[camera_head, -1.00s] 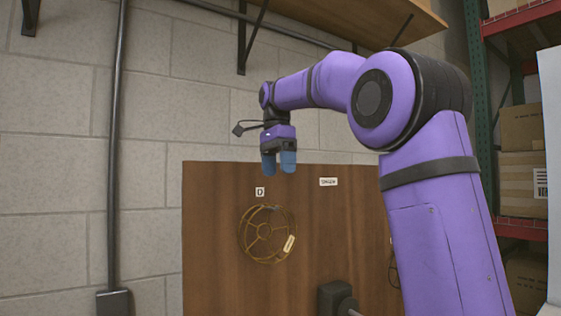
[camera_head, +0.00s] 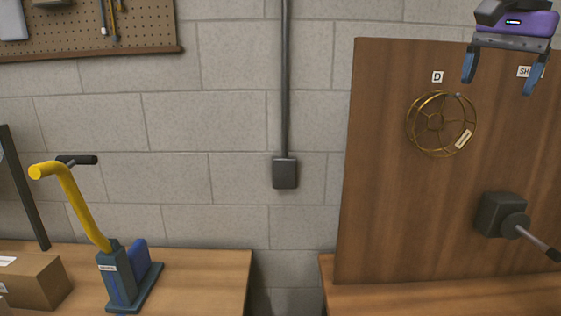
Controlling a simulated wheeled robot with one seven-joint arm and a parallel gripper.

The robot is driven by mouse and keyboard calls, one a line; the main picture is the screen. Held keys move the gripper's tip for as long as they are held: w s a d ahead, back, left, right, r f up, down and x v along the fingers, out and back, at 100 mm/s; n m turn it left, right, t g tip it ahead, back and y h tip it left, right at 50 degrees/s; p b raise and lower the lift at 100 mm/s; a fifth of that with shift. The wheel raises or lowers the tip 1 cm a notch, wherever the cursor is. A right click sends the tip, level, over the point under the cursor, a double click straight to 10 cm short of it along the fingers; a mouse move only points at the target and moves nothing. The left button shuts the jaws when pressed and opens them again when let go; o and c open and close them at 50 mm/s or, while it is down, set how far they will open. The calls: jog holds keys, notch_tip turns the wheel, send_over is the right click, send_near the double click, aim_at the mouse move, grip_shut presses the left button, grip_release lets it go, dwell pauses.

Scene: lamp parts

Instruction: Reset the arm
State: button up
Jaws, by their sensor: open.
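My gripper (camera_head: 499,76) is at the top right of the head view. Its two blue fingers point down and stand well apart, with nothing between them. It hangs in front of the upper part of an upright brown wooden panel (camera_head: 385,215). A round gold wire frame (camera_head: 412,122) with a small label is on the panel, below and to the left of my gripper. Most of my arm is outside the picture.
A dark box with a lever (camera_head: 500,212) is on the panel, lower right. A yellow-handled blue-grey device (camera_head: 118,280) and a cardboard box (camera_head: 38,280) stand on the left bench (camera_head: 205,268). A grey conduit (camera_head: 285,90) runs down the wall. A gap separates the benches.

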jog(key=s+a+f+n+t, duration=0.3)
jog(key=s+f+n, duration=0.7)
jog(key=s+f, duration=0.5)
notch_tip(320, 180, down, 2)
jog(key=shift+a+f, duration=0.2)
jog(key=shift+a, duration=0.35)
dwell(1.8)
